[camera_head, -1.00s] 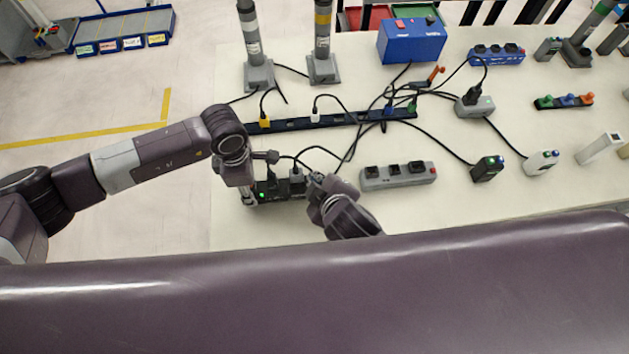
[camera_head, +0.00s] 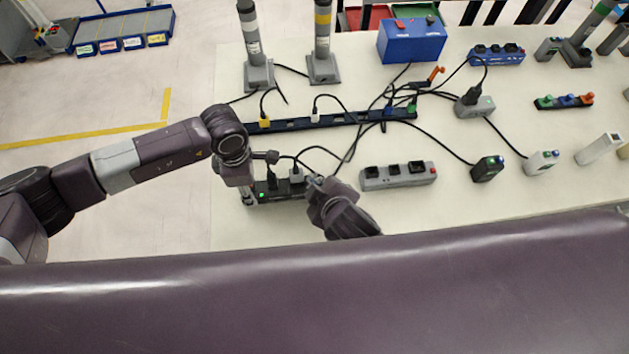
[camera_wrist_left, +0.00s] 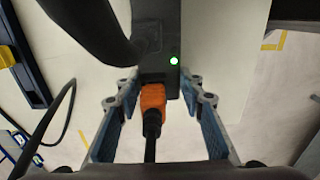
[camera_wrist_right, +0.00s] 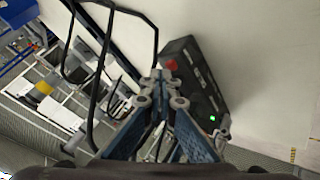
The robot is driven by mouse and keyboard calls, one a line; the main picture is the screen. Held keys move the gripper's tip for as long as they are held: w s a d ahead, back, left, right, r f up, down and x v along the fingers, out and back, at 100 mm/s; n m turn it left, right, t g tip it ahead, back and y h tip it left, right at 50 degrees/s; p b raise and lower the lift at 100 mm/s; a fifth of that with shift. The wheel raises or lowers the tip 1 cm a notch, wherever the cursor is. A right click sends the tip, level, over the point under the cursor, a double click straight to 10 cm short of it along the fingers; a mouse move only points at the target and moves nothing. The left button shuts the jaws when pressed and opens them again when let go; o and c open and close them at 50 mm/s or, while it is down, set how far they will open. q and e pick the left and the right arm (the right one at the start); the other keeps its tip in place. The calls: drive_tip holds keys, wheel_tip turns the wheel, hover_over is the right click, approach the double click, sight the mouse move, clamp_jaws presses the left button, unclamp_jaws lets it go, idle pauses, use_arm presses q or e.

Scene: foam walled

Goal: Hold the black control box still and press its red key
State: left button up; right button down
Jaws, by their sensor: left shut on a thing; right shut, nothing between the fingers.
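The black control box (camera_head: 268,189) lies on the pale table in the head view, with a green light at its left end. My left gripper (camera_head: 248,196) is shut on that end; the left wrist view shows its fingers on both sides of the box (camera_wrist_left: 158,45), by an orange plug (camera_wrist_left: 153,97). In the right wrist view the box (camera_wrist_right: 190,75) shows a red key (camera_wrist_right: 171,64) at its far end. My right gripper (camera_wrist_right: 160,80) is shut and empty, its tips close to the red key in that picture. I cannot tell whether they touch it.
A grey power strip (camera_head: 398,175) lies right of my right gripper. A long dark strip (camera_head: 330,121) with plugs and loose black cables lies behind the box. Two posts (camera_head: 323,45) and a blue box (camera_head: 411,42) stand farther back. Bare table lies in front of the grey strip.

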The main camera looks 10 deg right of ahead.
drive_tip(key=shift+f, duration=0.5)
idle(0.8)
drive_tip(key=shift+r, duration=0.95)
wheel_tip(320, 180, up, 5)
idle(0.4)
idle(0.5)
use_arm(q)
drive_tip(key=o, duration=1.4)
drive_tip(key=shift+r, duration=0.1)
